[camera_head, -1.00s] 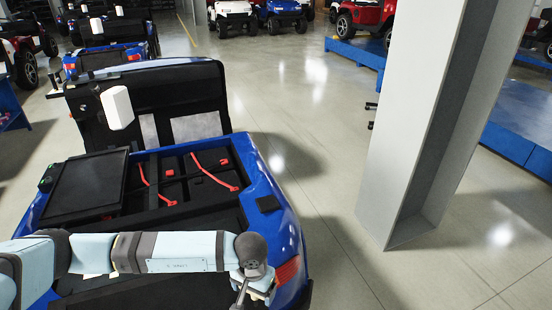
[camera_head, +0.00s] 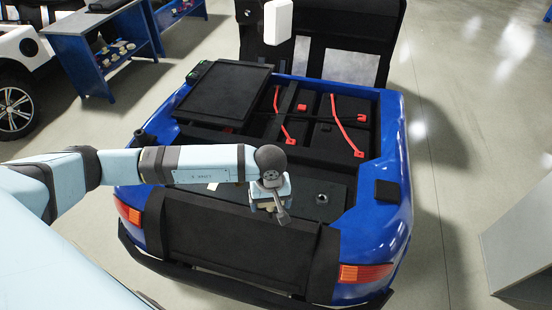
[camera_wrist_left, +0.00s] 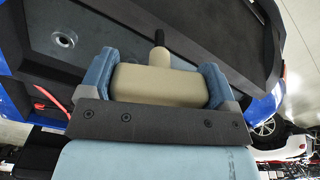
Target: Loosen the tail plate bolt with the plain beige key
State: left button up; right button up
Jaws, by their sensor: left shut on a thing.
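The plain beige key (camera_wrist_left: 155,84) is clamped between both blue fingers of my left gripper (camera_wrist_left: 157,90) in the left wrist view. Its block body tapers to a short neck with a dark shaft. In the head view my left gripper (camera_head: 270,196) hangs over the rear of the blue vehicle (camera_head: 377,235). A round metal bolt (camera_head: 322,198) sits in the black tail plate (camera_head: 338,189), right of the gripper and apart from it. In the left wrist view the bolt (camera_wrist_left: 63,40) shows at upper left, clear of the key. My right gripper is out of view.
Red cables (camera_head: 347,125) and black boxes lie in the open bay beyond the plate. A raised black panel with a white box (camera_head: 278,21) stands behind. A grey pillar (camera_head: 520,245) is at right; a blue workbench (camera_head: 90,48) is at far left.

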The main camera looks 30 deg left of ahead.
pick_arm(q)
jog(key=n, duration=0.2)
jog(key=w, duration=0.1)
jog(key=shift+a+f+n, duration=0.2)
jog(key=shift+a+n, duration=0.05)
jog(key=shift+n, duration=0.15)
jog(key=w+a+m+b, duration=0.2)
jog(key=w+m+b, duration=0.2)
jog(key=m, duration=0.8)
jog(key=w+a+m+b, duration=0.2)
jog(key=w+m+b, duration=0.3)
jog(key=w+m, duration=0.4)
jog(key=m, duration=0.4)
jog(key=shift+w+a, duration=0.3)
jog(key=shift+a, duration=0.1)
